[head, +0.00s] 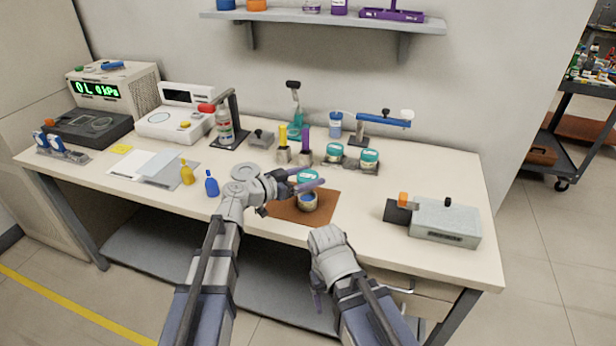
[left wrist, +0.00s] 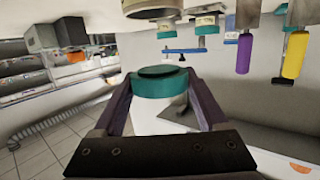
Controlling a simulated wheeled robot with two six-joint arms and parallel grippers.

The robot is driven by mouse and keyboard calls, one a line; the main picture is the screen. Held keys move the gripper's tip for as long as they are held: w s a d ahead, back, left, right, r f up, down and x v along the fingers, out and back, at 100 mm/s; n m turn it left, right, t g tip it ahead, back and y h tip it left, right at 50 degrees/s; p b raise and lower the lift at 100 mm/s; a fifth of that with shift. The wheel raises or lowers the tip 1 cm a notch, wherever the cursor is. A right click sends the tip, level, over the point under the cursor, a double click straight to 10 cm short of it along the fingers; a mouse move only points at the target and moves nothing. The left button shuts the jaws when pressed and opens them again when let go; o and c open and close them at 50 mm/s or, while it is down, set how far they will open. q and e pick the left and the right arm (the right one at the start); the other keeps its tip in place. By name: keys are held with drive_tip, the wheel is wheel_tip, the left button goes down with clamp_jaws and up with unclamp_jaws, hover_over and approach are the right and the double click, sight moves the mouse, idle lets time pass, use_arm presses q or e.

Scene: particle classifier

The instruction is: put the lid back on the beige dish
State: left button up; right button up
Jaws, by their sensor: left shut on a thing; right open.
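The beige dish (head: 307,204) stands open on a brown mat (head: 283,207) near the table's front edge, with blue contents showing inside. My left gripper (head: 308,181) is shut on the teal lid (head: 307,175) and holds it just above the dish. In the left wrist view the lid (left wrist: 160,84) sits between the two purple fingers, and part of the beige dish (left wrist: 153,7) shows at the top edge, apart from the lid. My right gripper (head: 317,294) is open and hangs in front of the table, away from the dish; its fingers are partly hidden.
Two teal-lidded jars (head: 335,152) (head: 369,157) stand behind the mat. A grey box device (head: 445,220) is at the right. Blue (head: 211,184) and yellow (head: 187,173) bottles stand left of my left gripper.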

use_arm(q)
drive_tip(key=shift+f+b, duration=2.2)
drive_tip(key=shift+f, duration=0.1)
drive_tip(key=o, duration=1.4)
drive_tip(key=shift+p+v, duration=0.75)
drive_tip(key=shift+v, duration=3.2)
drive_tip(key=shift+w+f, duration=0.1)
drive_tip(key=shift+f, duration=0.05)
